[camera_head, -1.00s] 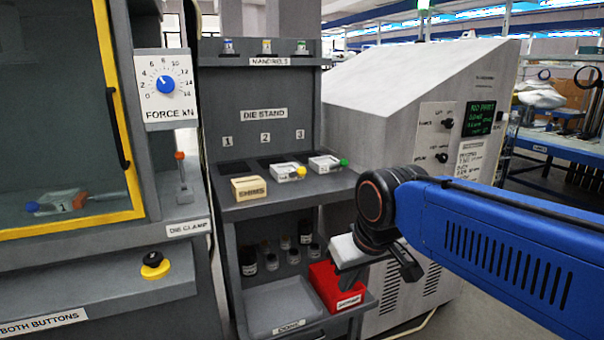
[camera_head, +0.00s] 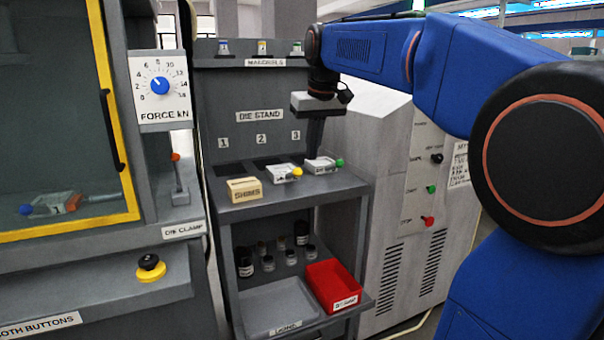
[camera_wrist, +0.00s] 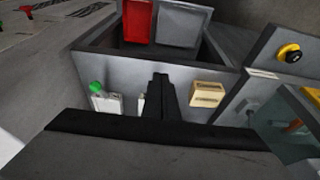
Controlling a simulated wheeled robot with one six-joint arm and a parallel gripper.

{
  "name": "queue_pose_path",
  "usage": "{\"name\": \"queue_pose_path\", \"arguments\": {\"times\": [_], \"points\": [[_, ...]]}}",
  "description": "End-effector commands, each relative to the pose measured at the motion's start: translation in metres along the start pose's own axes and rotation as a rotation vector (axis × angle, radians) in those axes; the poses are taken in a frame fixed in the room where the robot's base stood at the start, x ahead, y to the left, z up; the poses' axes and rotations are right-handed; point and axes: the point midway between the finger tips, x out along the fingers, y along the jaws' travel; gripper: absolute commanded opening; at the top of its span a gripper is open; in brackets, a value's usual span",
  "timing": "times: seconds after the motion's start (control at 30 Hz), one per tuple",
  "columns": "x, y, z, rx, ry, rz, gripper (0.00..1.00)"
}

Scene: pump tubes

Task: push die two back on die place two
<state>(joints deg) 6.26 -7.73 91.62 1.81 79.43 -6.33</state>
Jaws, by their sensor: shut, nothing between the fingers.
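Die two, a pale block with a yellow knob (camera_head: 283,173), sits on the die stand (camera_head: 240,205) below the number 2. It lies at the front of dark die place two (camera_head: 266,162), toward the shelf's front edge. In the wrist view a pale sliver (camera_wrist: 141,103) beside my fingers may be this die; the fingers hide most of that area. My gripper (camera_head: 313,152) is shut and empty, pointing down over the back of the stand, close to die three with the green knob (camera_head: 322,165). I cannot tell whether it touches die three.
The shims box (camera_head: 244,189) stands left of die two at the front edge. The stand's back panel with mandrels (camera_head: 262,62) rises behind. A red bin (camera_head: 332,285) is on the lower shelf. The press (camera_head: 60,120) is left, a grey cabinet (camera_head: 395,200) right.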

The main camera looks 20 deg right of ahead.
Motion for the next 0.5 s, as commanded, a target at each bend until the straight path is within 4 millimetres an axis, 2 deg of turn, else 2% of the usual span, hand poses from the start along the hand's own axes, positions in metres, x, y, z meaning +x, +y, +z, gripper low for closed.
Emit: {"name": "queue_pose_path", "arguments": {"times": [0.17, 0.5], "points": [[0.008, 0.001, -0.003, 0.0, -0.003, 0.0, 0.0], [0.061, 0.001, -0.002, 0.0, -0.004, -0.001, 0.0]]}}
